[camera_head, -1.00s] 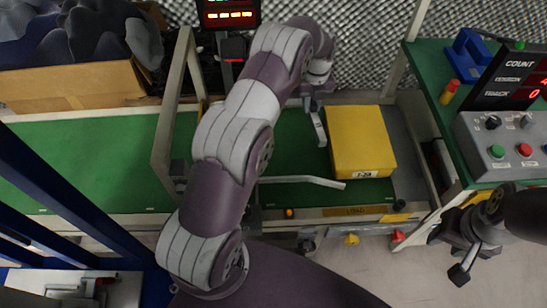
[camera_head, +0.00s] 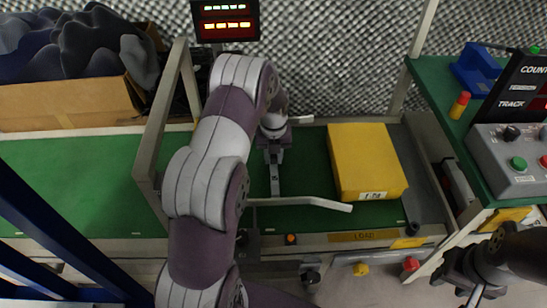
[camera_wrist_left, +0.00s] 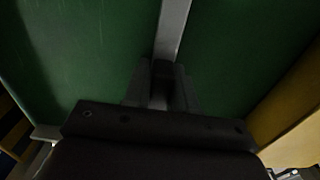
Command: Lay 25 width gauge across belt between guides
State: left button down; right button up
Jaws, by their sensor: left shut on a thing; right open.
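My left gripper (camera_head: 274,150) is over the green belt (camera_head: 310,160) and is shut on a narrow grey bar (camera_head: 275,180), apparently the width gauge. The bar runs across the belt towards the near pale guide (camera_head: 300,201); its number is not readable. In the left wrist view the bar (camera_wrist_left: 172,30) extends from the jaws over the green belt. A short piece of the far guide (camera_head: 300,119) shows beside my gripper; my arm hides the rest. Whether the bar touches the belt or guides cannot be told. My right gripper (camera_head: 474,290) is open at the lower right, partly cut off.
A yellow block (camera_head: 365,160) sits on the belt right of the bar. A metal frame (camera_head: 160,140) spans the belt on the left. A control box (camera_head: 505,160) and a red-yellow lamp (camera_head: 459,105) stand on the right bench. A cardboard box (camera_head: 70,103) holds dark foam pieces.

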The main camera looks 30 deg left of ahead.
pick_arm(q)
jog(key=c, duration=0.9)
grip_release()
notch_tip(320, 180, up, 12)
jog(key=p, duration=0.5)
jog(key=s+d+r+n, duration=0.1)
jog(key=s+d+n, duration=0.3)
jog(key=n, duration=0.6)
jog(key=s+d+r+n+t, duration=0.1)
jog(key=s+d+n, duration=0.3)
jog(key=s+n, duration=0.5)
jog(key=s+d+r+n, duration=0.3)
jog(key=s+n, duration=0.3)
jog(key=n, duration=0.4)
jog(key=shift+s+d+r+n, duration=0.2)
jog(key=shift+s+d+n, duration=0.15)
jog(key=shift+d, duration=0.2)
jog(key=shift+s, duration=0.1)
